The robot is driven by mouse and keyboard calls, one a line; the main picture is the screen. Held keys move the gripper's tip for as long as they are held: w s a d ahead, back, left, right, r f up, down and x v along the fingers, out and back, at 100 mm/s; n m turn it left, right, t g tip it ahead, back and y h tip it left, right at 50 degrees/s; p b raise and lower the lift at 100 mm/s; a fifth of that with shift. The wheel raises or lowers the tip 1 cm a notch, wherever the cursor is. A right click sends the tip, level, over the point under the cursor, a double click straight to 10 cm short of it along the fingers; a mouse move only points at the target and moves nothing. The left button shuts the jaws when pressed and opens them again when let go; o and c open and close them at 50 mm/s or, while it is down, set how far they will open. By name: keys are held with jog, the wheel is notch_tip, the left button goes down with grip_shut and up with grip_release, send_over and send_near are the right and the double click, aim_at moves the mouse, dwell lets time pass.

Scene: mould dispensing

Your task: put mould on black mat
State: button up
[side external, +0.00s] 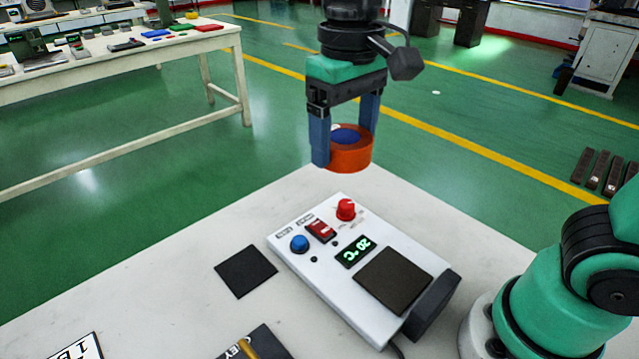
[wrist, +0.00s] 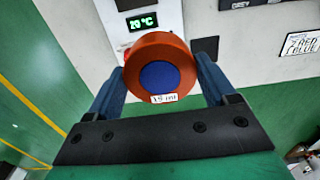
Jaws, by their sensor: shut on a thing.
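An orange round mould (side external: 352,158) with a blue centre is held between the two blue fingers of my gripper (side external: 345,148). It is in the air above the far edge of the white table. In the wrist view the mould (wrist: 160,52) fills the space between the fingers (wrist: 163,80), with a small white label on its near side. The black mat (side external: 245,271) is a flat, empty square on the table, left of the white device. It shows partly in the wrist view (wrist: 208,46), beside the right finger.
The white device (side external: 325,262) has knobs, a red switch, a display reading 20 °C and a dark plate (side external: 393,280). A dark lettered patch (side external: 256,345) with a yellowish stick and a printed card (side external: 82,348) lie at the front edge. Table around the mat is clear.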

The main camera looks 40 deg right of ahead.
jog(key=w+a+f, duration=0.5)
jog(key=w, duration=0.1)
send_near(246, 270)
jog(key=shift+w+f, duration=0.1)
jog(key=shift+f, duration=3)
jog(key=shift+f, duration=0.3)
jog(key=o, duration=1.3)
jog(key=shift+r, duration=3.5)
